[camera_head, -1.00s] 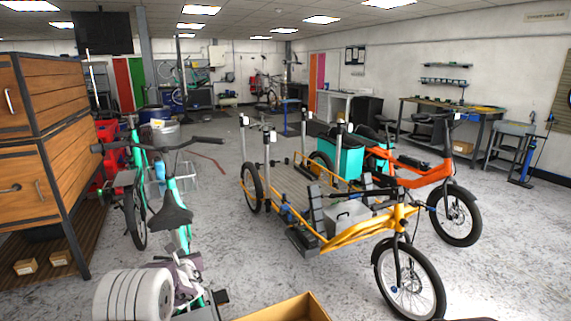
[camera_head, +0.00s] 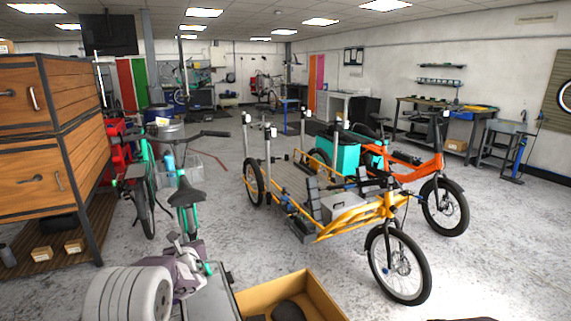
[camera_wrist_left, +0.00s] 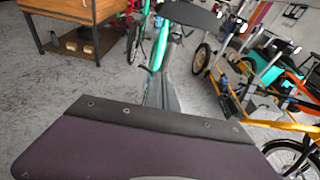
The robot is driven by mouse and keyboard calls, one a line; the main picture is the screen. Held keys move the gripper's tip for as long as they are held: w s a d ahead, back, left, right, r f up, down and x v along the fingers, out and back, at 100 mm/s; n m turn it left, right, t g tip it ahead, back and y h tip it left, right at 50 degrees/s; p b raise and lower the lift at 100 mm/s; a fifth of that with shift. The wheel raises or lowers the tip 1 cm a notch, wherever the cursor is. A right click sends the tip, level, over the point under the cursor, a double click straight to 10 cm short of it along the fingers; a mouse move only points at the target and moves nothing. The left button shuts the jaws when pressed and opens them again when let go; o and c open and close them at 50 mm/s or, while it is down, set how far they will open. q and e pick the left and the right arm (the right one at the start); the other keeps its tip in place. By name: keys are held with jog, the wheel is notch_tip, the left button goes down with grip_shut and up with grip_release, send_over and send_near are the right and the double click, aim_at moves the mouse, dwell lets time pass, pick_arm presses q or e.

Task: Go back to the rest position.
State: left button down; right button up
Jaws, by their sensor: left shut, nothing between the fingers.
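My left gripper (camera_head: 177,240) is at the lower left of the head view, below the saddle of a green bike (camera_head: 186,197). It is shut and empty. Its purple-grey body partly hides what lies behind it. In the left wrist view, a broad dark purple-grey plate fills the lower foreground, and the green bike (camera_wrist_left: 159,50) stands beyond it.
A wooden cabinet (camera_head: 75,140) stands at the left. Yellow (camera_head: 350,215) and orange (camera_head: 435,170) cargo bikes stand to the right. An open tan box (camera_head: 320,290) with a dark object inside is close at the bottom. Bare floor lies between the green and yellow bikes.

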pick_arm(q)
jog(key=s+r+n+g+y, duration=0.2)
jog(key=s+r+n, duration=0.1)
jog(key=s+n, duration=0.4)
jog(key=s+f+n+g+h, duration=0.1)
jog(key=s+f+n+g, duration=0.25)
jog(key=s, duration=0.25)
jog(key=s+f+n+g, duration=0.2)
jog(key=s+n, duration=0.2)
jog(key=s, duration=0.3)
jog(key=s+d+f+n+g+h, duration=0.3)
jog(key=s+d+f+n, duration=0.3)
jog(key=s, duration=0.4)
jog(key=s+d+f+n+g+h, duration=0.2)
jog(key=s+d+f+n+h, duration=0.25)
jog(key=s+d+n, duration=0.35)
notch_tip(320, 180, up, 18)
jog(key=s+n+p, duration=0.1)
jog(key=n+p, duration=0.1)
jog(key=p, duration=1.6)
jog(key=shift+f, duration=0.15)
jog(key=shift+d+n, duration=0.1)
jog(key=shift+n, duration=0.15)
